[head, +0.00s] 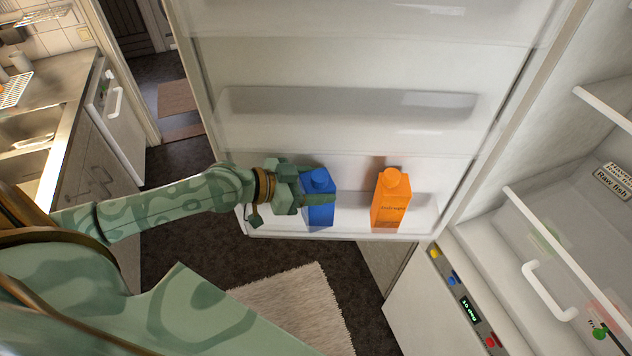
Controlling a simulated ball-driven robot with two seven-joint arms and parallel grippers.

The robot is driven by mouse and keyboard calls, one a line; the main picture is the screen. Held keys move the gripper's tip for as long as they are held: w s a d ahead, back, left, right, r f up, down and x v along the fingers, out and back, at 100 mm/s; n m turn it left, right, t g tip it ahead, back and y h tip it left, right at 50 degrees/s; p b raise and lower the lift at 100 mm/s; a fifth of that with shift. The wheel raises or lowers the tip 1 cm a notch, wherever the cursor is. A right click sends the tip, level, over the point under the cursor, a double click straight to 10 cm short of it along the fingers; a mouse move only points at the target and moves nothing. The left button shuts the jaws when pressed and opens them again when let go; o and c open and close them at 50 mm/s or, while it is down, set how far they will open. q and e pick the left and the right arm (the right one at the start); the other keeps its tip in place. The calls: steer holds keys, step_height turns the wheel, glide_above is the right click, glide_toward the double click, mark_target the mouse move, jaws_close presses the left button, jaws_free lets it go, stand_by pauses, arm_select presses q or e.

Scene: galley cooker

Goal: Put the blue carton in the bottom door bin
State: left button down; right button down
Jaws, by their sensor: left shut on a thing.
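The blue carton (320,213) with a round blue cap stands upright at the bottom door bin (424,212) of the open fridge door. My left gripper (318,199) comes in from the left and is shut on the carton, with one finger across its front. The carton appears to be within the bin, but I cannot tell whether its base rests on the bin floor. My right gripper is not in view.
An orange carton (391,200) stands in the same bin, to the right of the blue one with a gap between. A higher door bin (350,104) looks empty. The fridge interior with a drawer handle (548,291) is at right. A rug (287,312) lies below.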

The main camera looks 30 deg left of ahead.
arm_select(q)
steer(key=c, duration=0.8)
jaws_free()
steer(key=shift+o, duration=0.2)
steer(key=shift+r, duration=0.1)
steer(key=v, duration=0.5)
steer(key=shift+s+a+b, duration=0.2)
steer(key=shift+s+b, duration=0.1)
steer(key=shift+b, duration=0.1)
steer(key=p, duration=0.3)
glide_toward(303, 187)
steer(key=shift+w+d, duration=0.3)
steer(key=shift+w, duration=0.05)
